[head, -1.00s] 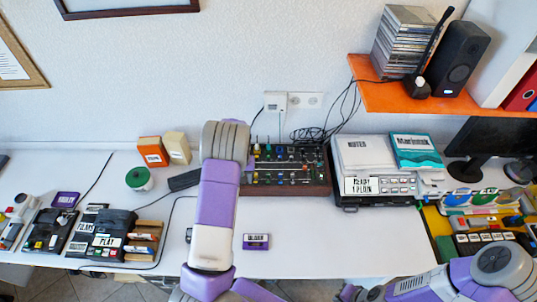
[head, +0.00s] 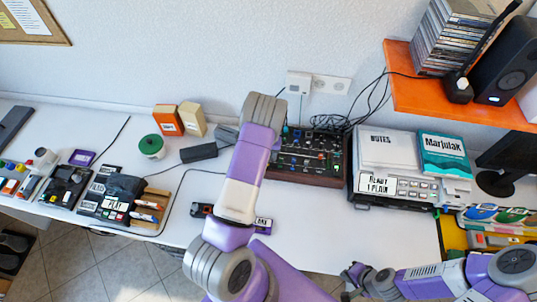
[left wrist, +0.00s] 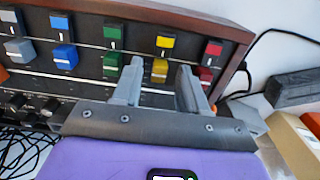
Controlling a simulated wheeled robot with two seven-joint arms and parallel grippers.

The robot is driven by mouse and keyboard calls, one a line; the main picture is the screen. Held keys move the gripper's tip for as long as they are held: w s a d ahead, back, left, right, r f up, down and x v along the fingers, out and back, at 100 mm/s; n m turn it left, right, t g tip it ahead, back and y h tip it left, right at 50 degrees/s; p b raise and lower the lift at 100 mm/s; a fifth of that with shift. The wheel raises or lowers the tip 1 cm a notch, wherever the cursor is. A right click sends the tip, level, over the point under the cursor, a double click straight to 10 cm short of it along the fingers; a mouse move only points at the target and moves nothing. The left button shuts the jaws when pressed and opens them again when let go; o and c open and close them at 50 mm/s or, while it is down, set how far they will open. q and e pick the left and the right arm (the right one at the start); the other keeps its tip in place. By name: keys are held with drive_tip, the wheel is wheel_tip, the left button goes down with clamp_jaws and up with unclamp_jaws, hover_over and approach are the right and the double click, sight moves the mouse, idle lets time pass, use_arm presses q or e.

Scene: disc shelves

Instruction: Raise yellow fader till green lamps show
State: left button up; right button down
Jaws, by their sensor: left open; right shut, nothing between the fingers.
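The mixer (head: 318,160) is a dark panel in a wooden case against the wall; my left arm covers its left part in the head view. In the left wrist view, a row of coloured fader caps runs across it. The yellow fader (left wrist: 160,70) appears between the two fingers of my open left gripper (left wrist: 158,88); I cannot tell whether they touch it. The green fader (left wrist: 112,65) is left of the fingers and the red fader (left wrist: 206,77) right. No lit green lamps can be made out. My right gripper (head: 350,275) is shut and empty by the front table edge.
A printer-like box (head: 388,180) with papers and a book stands right of the mixer, under an orange shelf (head: 405,85). Black cables lie behind the mixer. A dark block (head: 198,153) lies to its left.

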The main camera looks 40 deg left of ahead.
use_arm(q)
clamp_jaws()
idle(0.3)
